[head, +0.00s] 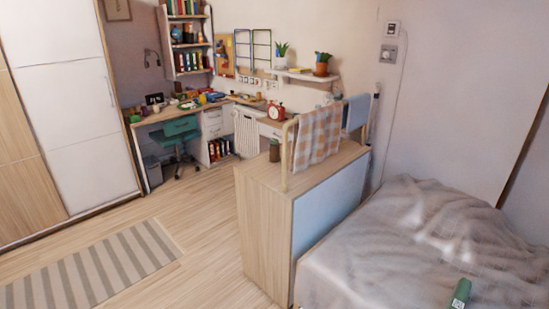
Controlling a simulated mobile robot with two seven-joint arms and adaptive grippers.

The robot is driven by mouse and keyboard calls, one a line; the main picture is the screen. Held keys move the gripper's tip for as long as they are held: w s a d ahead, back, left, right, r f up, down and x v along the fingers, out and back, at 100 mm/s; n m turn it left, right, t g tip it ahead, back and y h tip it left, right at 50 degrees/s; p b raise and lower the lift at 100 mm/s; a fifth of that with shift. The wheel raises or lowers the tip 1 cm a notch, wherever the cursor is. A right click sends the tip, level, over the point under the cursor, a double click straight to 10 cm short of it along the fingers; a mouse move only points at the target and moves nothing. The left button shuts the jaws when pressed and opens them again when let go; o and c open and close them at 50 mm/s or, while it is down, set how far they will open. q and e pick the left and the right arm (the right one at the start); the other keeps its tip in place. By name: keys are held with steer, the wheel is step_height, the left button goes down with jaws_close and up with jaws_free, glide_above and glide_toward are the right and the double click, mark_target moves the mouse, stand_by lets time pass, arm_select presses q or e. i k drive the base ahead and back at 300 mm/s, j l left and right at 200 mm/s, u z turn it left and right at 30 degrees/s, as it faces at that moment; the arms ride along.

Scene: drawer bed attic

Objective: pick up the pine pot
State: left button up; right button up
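I cannot tell for certain which thing is the pine pot. A green object (460,294) with a dark label lies on the bed at the lower right. Two potted plants stand on the wall shelf, one in a terracotta pot (321,69) and one in a pale pot (281,63). Neither of my grippers is in the head view.
The bed (400,235) with a rumpled grey cover fills the right. A rail with a checked cloth (318,134) rises from the cabinet. A cluttered corner desk (185,110) and green chair (181,135) stand behind. The floor left of the cabinet is open, with a striped rug (95,272).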

mark_target(273, 149)
steer(key=k+z, duration=0.35)
steer(key=k+l+z, duration=0.1)
steer(key=z, duration=2)
steer(key=k+j+z, duration=0.1)
steer(key=j+z, duration=0.25)
steer(key=k+j+z, duration=0.15)
steer(key=j+z, duration=0.2)
steer(key=k+j, duration=0.2)
steer(key=j, duration=0.3)
steer(key=k+j, duration=0.25)
steer(key=j, duration=0.25)
steer(key=k+j, duration=0.2)
steer(key=j, duration=0.3)
steer(key=k+j, duration=0.25)
steer(key=j, duration=0.2)
steer(key=k+j, duration=0.2)
steer(key=j, duration=0.3)
steer(key=k+j, duration=0.25)
steer(key=j, duration=0.25)
steer(key=k+j, duration=0.2)
steer(key=j, duration=0.3)
steer(key=k+j, duration=0.25)
steer(key=j, duration=0.25)
